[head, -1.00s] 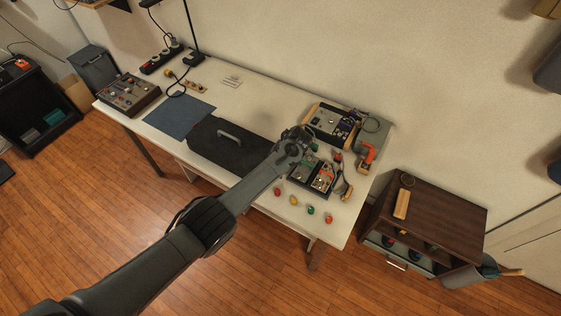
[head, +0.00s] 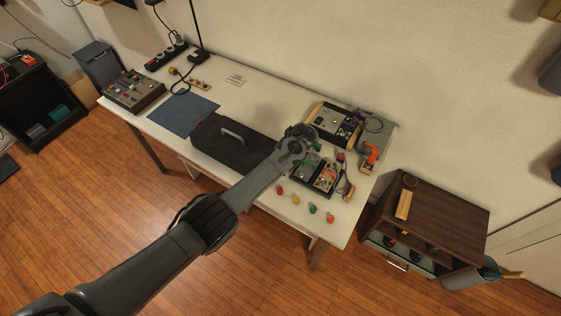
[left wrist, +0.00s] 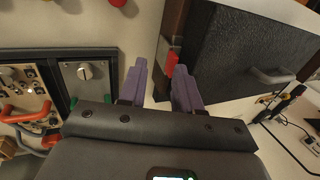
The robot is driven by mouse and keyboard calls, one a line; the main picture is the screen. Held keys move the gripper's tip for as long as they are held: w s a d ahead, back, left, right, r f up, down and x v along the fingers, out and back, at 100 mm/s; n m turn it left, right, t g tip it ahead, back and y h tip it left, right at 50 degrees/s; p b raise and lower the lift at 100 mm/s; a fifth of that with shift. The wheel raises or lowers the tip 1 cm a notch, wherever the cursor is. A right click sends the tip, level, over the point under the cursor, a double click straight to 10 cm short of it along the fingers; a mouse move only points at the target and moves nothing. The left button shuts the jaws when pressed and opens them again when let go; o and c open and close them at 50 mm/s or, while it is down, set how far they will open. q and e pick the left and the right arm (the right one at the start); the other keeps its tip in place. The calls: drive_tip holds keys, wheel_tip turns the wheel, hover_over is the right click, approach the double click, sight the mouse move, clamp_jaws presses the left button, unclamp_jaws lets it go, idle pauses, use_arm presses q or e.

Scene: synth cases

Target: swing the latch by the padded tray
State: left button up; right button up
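A black case (head: 238,146) with a grey handle lies on the table. In the left wrist view the case (left wrist: 235,55) fills the upper right. A small red latch (left wrist: 172,60) shows on its near side. My left gripper (left wrist: 160,68) has purple fingers, open and apart. The red latch appears between the fingertips, closer to the right one; contact cannot be told. A dark tray (left wrist: 60,52) with knobbed panels is left of the fingers and seems to be the padded tray. In the head view my wrist hides the fingers and latch. My right gripper is not in view.
A second panel box (head: 334,124) and an orange tool (head: 370,156) stand at the table's right. Several coloured knobs lie along the front edge, including a red one (head: 330,218). A blue mat (head: 184,115) lies left of the case. A brown cabinet (head: 445,212) stands right.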

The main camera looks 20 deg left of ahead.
use_arm(q)
drive_tip(key=p+v, duration=0.2)
drive_tip(key=v, duration=0.7)
drive_tip(key=shift+r, duration=0.4)
drive_tip(key=shift+d, duration=0.1)
